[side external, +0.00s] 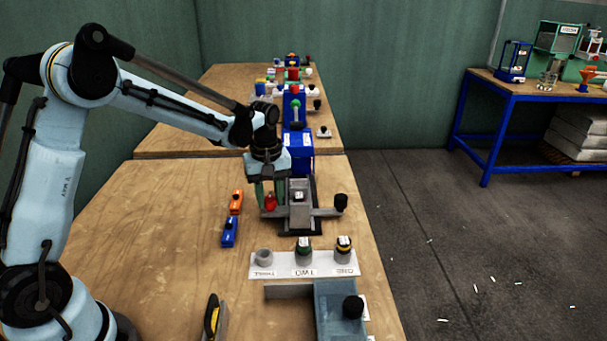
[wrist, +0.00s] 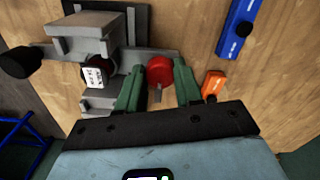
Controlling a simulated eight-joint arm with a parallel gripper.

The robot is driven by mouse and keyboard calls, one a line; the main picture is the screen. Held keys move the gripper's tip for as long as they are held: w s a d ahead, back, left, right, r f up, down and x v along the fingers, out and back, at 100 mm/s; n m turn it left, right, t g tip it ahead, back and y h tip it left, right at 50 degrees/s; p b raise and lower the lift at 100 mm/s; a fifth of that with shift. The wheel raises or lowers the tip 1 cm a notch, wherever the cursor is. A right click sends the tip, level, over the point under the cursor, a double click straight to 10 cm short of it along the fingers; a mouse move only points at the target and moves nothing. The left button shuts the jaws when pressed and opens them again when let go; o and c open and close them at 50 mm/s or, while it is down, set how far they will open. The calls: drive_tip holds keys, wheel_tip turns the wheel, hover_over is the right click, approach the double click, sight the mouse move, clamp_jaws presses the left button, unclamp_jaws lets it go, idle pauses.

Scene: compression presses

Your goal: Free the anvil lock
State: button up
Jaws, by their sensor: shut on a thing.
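A grey press fixture (side external: 300,213) stands on the wooden bench, with a crossbar reaching out to both sides. A red knob (side external: 270,202) sits at the bar's left end and a black knob (side external: 341,202) at its right end. My gripper (side external: 269,197) points down with its green fingers on either side of the red knob. In the wrist view my gripper (wrist: 159,88) is shut on the red knob (wrist: 160,70). A dark part with a white printed label (wrist: 96,75) sits in the middle of the fixture. No label marks the anvil lock.
Orange (side external: 236,201) and blue (side external: 229,232) blocks lie left of the fixture. In front stand a white labelled strip (side external: 285,269) with round pieces and a blue-grey tray (side external: 328,310) with a black knob. A blue press (side external: 298,140) stands close behind.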

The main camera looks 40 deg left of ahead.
sight(270, 200)
drive_tip(key=o, duration=1)
drive_tip(key=shift+o, duration=0.2)
drive_tip(key=shift+r, duration=0.1)
wheel_tip(270, 200, up, 12)
drive_tip(key=s+d+f+m+t, duration=0.1)
drive_tip(key=s+d+m+t, duration=0.2)
drive_tip(key=s+m, duration=0.3)
drive_tip(key=s+d+f+m+t, duration=0.1)
drive_tip(key=s+d+m+t, duration=0.2)
drive_tip(key=s+m, duration=0.3)
drive_tip(key=s+t, duration=0.1)
drive_tip(key=s, duration=0.2)
drive_tip(key=shift+d+f, duration=0.3)
drive_tip(key=shift+d, duration=0.1)
